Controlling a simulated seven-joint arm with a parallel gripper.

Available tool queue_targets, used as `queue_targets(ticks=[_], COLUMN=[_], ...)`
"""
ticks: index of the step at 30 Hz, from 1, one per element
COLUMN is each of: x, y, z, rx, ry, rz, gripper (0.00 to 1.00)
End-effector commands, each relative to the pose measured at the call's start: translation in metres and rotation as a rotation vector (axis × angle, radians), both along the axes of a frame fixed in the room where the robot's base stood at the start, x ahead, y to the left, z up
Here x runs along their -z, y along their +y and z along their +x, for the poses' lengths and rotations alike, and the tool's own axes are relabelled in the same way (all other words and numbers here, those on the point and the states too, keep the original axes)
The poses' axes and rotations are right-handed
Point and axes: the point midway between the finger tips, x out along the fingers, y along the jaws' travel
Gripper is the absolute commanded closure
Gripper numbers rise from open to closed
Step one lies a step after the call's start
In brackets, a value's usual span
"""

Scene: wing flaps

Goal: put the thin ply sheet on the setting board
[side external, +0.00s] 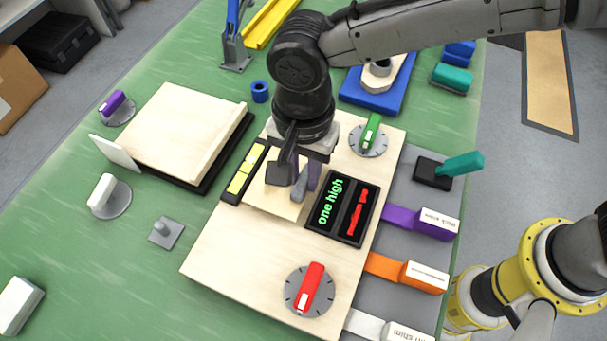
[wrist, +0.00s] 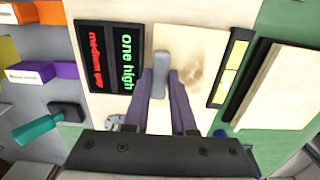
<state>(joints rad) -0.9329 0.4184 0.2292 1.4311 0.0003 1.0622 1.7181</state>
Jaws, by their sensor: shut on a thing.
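The light plywood setting board (side external: 235,255) lies on the green table, with a display and dials on it. A thin pale ply sheet (side external: 267,200) with a grey grip tab is at the board's middle, between the display and a yellow-marked black bar. The sheet also shows in the wrist view (wrist: 198,45). My gripper (side external: 297,187) points down and is shut on the grey tab (wrist: 160,75). The fingers stand on either side of the tab in the wrist view (wrist: 168,92). Whether the sheet rests on the board or hangs just above it I cannot tell.
The display (side external: 342,208) reads "one high" in green and has red text beside it. A red-handled dial (side external: 309,289) and a green-handled dial (side external: 369,136) flank it. A black-edged plywood block (side external: 175,130) stands left. Purple (side external: 420,219) and orange (side external: 405,271) tagged pieces lie right.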

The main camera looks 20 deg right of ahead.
Motion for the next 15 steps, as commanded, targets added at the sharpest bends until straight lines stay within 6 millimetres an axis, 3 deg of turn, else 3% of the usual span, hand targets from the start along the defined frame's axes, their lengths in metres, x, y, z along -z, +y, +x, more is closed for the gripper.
queue_targets(ticks=[3,14,15], x=[0.014,0.017,0.018], y=[0.000,0.000,0.000], z=[0.000,0.000,0.000], rx=[0.000,0.000,0.000], ry=[0.000,0.000,0.000], rz=[0.000,0.000,0.000], gripper=[1.00,1.00,0.74])
